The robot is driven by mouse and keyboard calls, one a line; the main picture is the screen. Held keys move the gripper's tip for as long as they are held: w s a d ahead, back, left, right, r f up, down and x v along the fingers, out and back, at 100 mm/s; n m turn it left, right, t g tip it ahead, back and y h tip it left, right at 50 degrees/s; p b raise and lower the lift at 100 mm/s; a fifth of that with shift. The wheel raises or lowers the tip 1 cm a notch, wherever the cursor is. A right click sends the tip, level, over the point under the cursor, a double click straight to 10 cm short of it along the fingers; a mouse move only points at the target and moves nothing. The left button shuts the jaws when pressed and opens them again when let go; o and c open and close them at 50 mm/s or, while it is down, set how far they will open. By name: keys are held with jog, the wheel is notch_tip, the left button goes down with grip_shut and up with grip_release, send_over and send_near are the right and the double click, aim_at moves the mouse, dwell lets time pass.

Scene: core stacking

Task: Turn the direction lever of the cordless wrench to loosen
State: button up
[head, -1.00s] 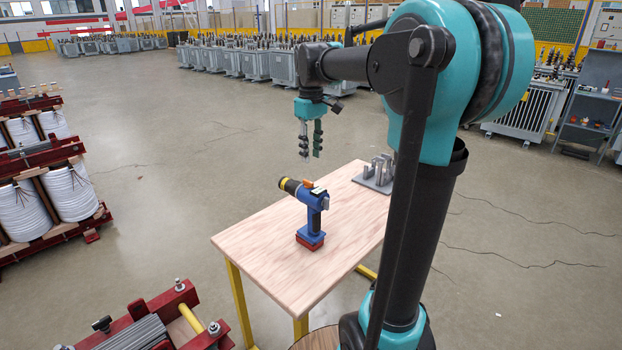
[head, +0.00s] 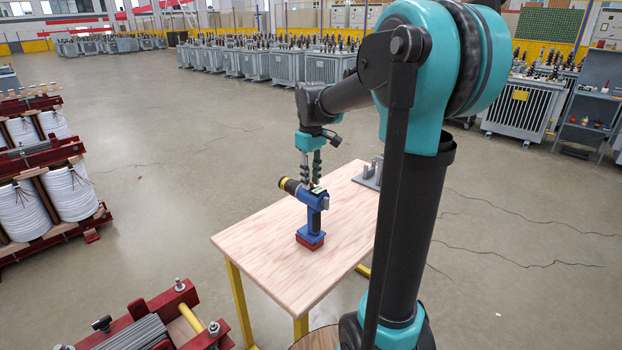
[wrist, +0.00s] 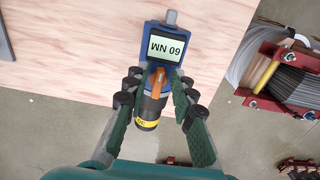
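The cordless wrench (head: 313,218) stands upright on its red base on the wooden table, with a blue body and a black, yellow-banded nose pointing left. The wrist view shows it from above, with a screen (wrist: 175,49) reading 60 NM upside down. The orange direction lever (wrist: 157,82) lies on top, between the screen and the nose; in the head view my fingers mostly hide it. My gripper (head: 310,177) points down at the top of the wrench. In the wrist view my gripper (wrist: 156,90) is open, one finger on each side of the lever; contact is unclear.
The wooden table (head: 262,238) has free room around the wrench. A grey metal fixture (head: 371,173) with upright posts stands at its back right. Red-framed transformer coils (head: 40,200) stand on the floor to the left.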

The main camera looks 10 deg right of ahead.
grip_shut()
jog(key=shift+m, duration=0.3)
jog(key=m, duration=0.3)
jog(key=shift+s+a+m, duration=0.1)
jog(key=shift+a+m, duration=0.1)
jog(key=shift+m, duration=0.1)
jog(key=shift+a+m, duration=0.2)
jog(key=shift+m, duration=1.6)
jog(key=shift+o, duration=1.3)
grip_release()
notch_tip(320, 180, up, 12)
